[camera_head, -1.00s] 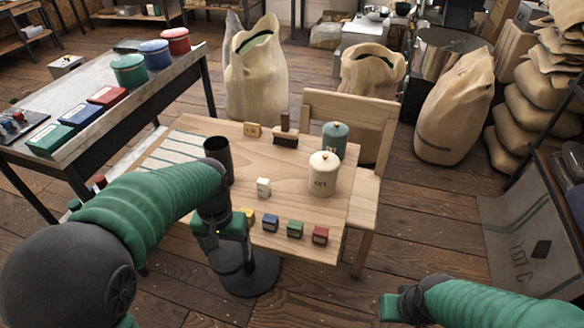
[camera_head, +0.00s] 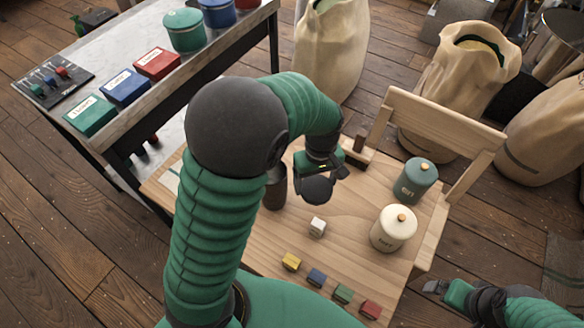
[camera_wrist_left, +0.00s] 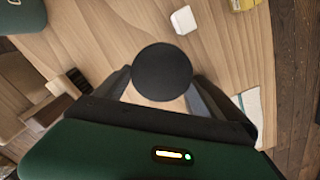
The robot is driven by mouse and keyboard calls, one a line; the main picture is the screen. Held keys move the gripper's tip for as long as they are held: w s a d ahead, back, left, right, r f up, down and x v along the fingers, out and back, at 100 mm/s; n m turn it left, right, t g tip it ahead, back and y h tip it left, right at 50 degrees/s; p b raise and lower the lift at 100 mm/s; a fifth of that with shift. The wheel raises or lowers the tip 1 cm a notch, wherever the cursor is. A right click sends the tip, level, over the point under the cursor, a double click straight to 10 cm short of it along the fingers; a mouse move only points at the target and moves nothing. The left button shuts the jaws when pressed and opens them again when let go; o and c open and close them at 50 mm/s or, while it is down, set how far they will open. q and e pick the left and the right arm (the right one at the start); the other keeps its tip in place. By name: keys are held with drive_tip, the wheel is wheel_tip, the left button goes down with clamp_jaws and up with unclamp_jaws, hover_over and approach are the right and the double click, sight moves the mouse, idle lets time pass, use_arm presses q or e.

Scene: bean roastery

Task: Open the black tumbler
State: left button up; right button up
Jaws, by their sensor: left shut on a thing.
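The black tumbler (camera_head: 275,191) stands upright on the wooden table, its top hidden behind my left arm. My left gripper (camera_head: 317,178) is just right of it, shut on a round black piece that looks like the tumbler's lid (camera_head: 316,191). In the left wrist view the round black lid (camera_wrist_left: 162,71) sits between the two fingers of my left gripper (camera_wrist_left: 163,88), and I cannot make out the tumbler there. My right gripper (camera_head: 437,287) is at the lower right, off the table; its jaws are too small to read.
A white block (camera_head: 317,227) lies near the tumbler. Several small coloured boxes (camera_head: 316,277) line the front edge.

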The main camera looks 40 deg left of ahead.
use_arm(q)
drive_tip(key=n+b, duration=0.1)
approach(311, 206)
drive_tip(key=shift+s+d+f, duration=0.1)
drive_tip(key=shift+d+f, duration=0.65)
drive_tip(key=shift+d, duration=0.1)
drive_tip(key=f, duration=0.2)
drive_tip(key=a+f+b, duration=0.1)
drive_tip(key=a+f, duration=0.1)
drive_tip(key=f, duration=0.1)
drive_tip(key=shift+w+a+f, duration=0.15)
drive_tip(key=shift+w+f, duration=0.1)
drive_tip(key=shift+f, duration=0.05)
drive_tip(key=shift+s, duration=0.1)
drive_tip(key=shift+r, duration=0.1)
drive_tip(key=shift+d, duration=0.45)
drive_tip(key=o, duration=1.4)
drive_tip(key=shift+d, duration=0.35)
drive_tip(key=shift+o, duration=0.7)
drive_tip(key=shift+a, duration=0.5)
use_arm(e)
drive_tip(key=shift+s+d+f, duration=0.4)
drive_tip(key=shift+d+f, duration=0.2)
drive_tip(key=shift+f, duration=0.15)
